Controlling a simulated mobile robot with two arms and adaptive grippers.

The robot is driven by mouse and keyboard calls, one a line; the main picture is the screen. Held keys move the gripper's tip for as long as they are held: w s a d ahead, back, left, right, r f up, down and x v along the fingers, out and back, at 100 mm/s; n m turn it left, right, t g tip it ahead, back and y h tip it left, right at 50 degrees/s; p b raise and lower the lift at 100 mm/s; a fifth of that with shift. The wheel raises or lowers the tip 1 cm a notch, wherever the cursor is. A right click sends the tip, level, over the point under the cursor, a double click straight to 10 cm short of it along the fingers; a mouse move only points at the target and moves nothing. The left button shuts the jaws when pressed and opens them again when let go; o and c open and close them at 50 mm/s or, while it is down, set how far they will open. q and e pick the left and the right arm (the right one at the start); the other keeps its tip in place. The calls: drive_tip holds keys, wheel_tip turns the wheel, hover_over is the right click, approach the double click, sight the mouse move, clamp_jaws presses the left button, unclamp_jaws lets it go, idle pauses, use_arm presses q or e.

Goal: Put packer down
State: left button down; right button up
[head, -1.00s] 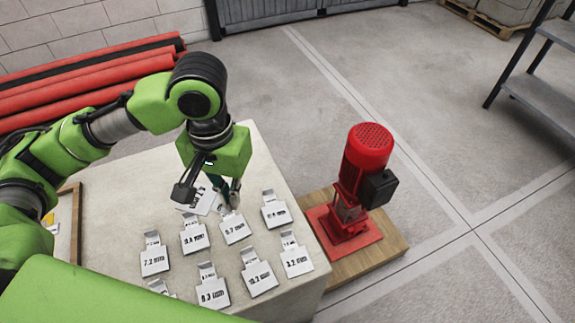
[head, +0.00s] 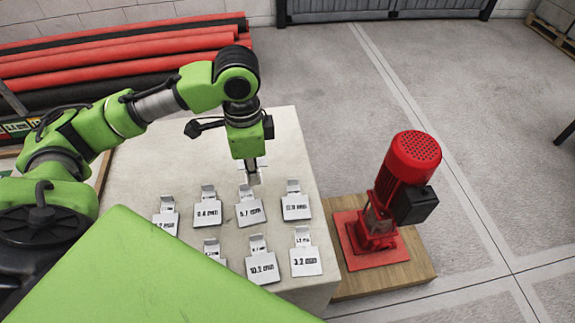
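My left gripper (head: 253,174) points down over the pale table, just behind the row of labelled plates. A pale piece shows at its fingertips; it looks like a packer (head: 260,163) seen nearly edge-on, with its label not visible. Its gap from the table is hard to tell. Other packers, light grey plates with tabs, lie on the table: the 5.7 mm one (head: 250,212) is closest in front of the gripper, with one to its left (head: 208,213) and one to its right (head: 296,207). My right gripper is out of view.
The table (head: 290,150) has bare room behind the plates. More plates lie in front, including the 3.2 mm one (head: 305,261). A red pump (head: 405,180) stands on a wooden board (head: 400,276) to the right. Red pipes (head: 120,65) lie behind.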

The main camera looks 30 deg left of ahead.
use_arm(q)
drive_tip(key=w+f, duration=0.3)
drive_tip(key=w, duration=0.1)
drive_tip(key=w+d+f, duration=0.1)
drive_tip(key=w+f, duration=0.2)
drive_tip(key=w, duration=0.1)
drive_tip(key=w+d+f, duration=0.1)
drive_tip(key=w+f, duration=0.1)
drive_tip(key=w, duration=0.2)
drive_tip(key=shift+w+f, duration=0.4)
drive_tip(key=shift+w+d+f, duration=0.1)
drive_tip(key=shift+w+f, duration=0.4)
drive_tip(key=shift+f, duration=1.65)
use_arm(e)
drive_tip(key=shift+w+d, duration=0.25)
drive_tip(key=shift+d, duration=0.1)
use_arm(q)
drive_tip(key=shift+f, duration=0.1)
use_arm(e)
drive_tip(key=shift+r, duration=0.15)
use_arm(q)
drive_tip(key=c, duration=2.6)
unclamp_jaws()
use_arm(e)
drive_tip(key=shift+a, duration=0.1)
use_arm(q)
drive_tip(key=shift+o, duration=0.2)
wheel_tip(320, 180, up, 12)
